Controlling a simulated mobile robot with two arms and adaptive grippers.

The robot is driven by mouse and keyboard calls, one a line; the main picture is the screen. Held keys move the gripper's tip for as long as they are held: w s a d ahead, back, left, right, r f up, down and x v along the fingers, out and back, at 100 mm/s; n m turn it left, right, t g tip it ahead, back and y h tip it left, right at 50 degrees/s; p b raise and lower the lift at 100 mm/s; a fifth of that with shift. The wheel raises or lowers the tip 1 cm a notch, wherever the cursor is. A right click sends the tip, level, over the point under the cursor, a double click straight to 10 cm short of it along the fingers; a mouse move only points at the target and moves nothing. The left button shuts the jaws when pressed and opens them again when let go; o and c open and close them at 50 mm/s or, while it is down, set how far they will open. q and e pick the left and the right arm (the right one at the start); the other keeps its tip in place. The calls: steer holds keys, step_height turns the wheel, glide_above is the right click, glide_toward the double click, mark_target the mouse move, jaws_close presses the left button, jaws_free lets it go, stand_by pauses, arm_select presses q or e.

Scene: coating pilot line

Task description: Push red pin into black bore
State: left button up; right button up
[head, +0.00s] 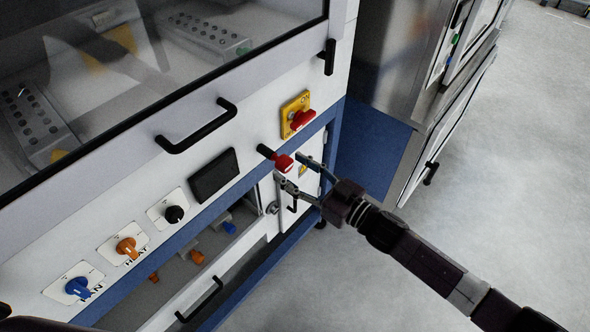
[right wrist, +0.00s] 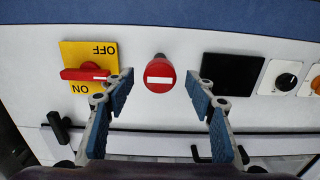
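The red pin (head: 283,164) has a round red head that stands out from the white front panel. In the right wrist view the head (right wrist: 160,75) faces me with a white bar across it. A short black cylindrical part (head: 265,151) sits behind the head, in line with it. I cannot tell whether this is the bore's collar or how deep the pin sits. My right gripper (head: 291,168) is open, its fingers (right wrist: 158,86) on either side of the red head, with a gap to each side. My left gripper is not in view.
A yellow plate with a red ON/OFF switch (head: 301,119) is close by. A dark display (head: 213,175) and black (head: 174,214), orange (head: 127,247) and blue (head: 78,287) knobs line the panel. A black handle (head: 197,127) juts out above.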

steer(key=v, duration=1.2)
stand_by(0.4)
steer(key=d+f+m+h, duration=0.25)
steer(key=d+f, duration=0.25)
steer(key=f, duration=0.4)
steer(key=w+d+f+m+h, duration=0.1)
steer(key=d+f+h, duration=0.3)
steer(key=f, duration=0.5)
steer(key=d+f+m+h, duration=0.25)
steer(key=d+f, duration=0.25)
steer(key=f, duration=0.3)
steer(key=s+d+f+m+g+h, duration=0.15)
steer(key=s+d+f+h, duration=0.3)
steer(key=s+f, duration=0.85)
steer(key=s+f+g, duration=0.4)
steer(key=s+f, duration=0.3)
steer(key=s, duration=0.7)
steer(key=s+f+g+h, duration=0.1)
steer(key=s+f+g, duration=0.3)
steer(key=s, duration=1.1)
step_height(320, 180, down, 4)
steer(key=shift+s+r+m, duration=0.1)
steer(key=shift+s+m, duration=0.05)
steer(key=shift+m, duration=0.3)
